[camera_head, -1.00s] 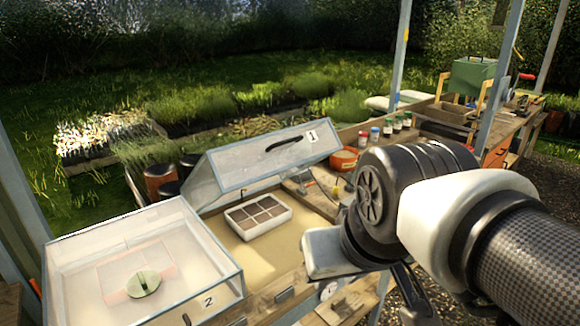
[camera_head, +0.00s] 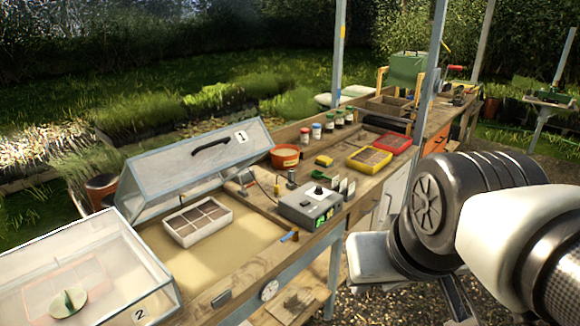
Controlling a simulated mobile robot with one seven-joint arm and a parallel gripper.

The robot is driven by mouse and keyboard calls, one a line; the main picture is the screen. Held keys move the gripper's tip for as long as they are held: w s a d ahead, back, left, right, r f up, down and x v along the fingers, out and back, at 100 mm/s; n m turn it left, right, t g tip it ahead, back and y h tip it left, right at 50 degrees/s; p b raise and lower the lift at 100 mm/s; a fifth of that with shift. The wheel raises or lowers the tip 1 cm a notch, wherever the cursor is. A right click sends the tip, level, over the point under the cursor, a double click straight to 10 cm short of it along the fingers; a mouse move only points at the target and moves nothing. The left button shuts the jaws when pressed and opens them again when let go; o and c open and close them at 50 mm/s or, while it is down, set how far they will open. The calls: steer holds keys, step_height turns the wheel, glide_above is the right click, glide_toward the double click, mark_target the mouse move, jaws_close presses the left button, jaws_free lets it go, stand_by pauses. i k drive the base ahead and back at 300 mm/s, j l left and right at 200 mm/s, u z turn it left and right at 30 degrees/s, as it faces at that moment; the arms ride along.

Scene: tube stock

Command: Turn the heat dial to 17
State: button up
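A grey control box (camera_head: 304,210) stands on the wooden bench right of the open propagator. A dark dial (camera_head: 318,191) with a pale plate sits on its top face. A green lit display is on its front, too small to read surely. My arm fills the lower right, in front of the bench. My gripper (camera_head: 412,285) is at its lower end, to the right of the box and apart from it. Its fingertips are not clearly shown, so I cannot tell if it is open or shut.
Propagator 1 (camera_head: 200,165) has its lid raised over a tray (camera_head: 197,221) of cells. Closed propagator 2 (camera_head: 150,300) is at lower left. An orange bowl (camera_head: 286,157), jars and yellow and red trays (camera_head: 369,159) stand behind the box. Gravel lies before the bench.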

mark_target(318, 191)
steer(key=i+l+u, duration=0.1)
steer(key=i+l, duration=0.45)
steer(key=l, duration=0.25)
steer(key=i+l+u, duration=0.15)
steer(key=l, duration=0.25)
steer(key=i+l, duration=0.35)
steer(key=i+l+u, duration=0.2)
steer(key=i+l, duration=0.7)
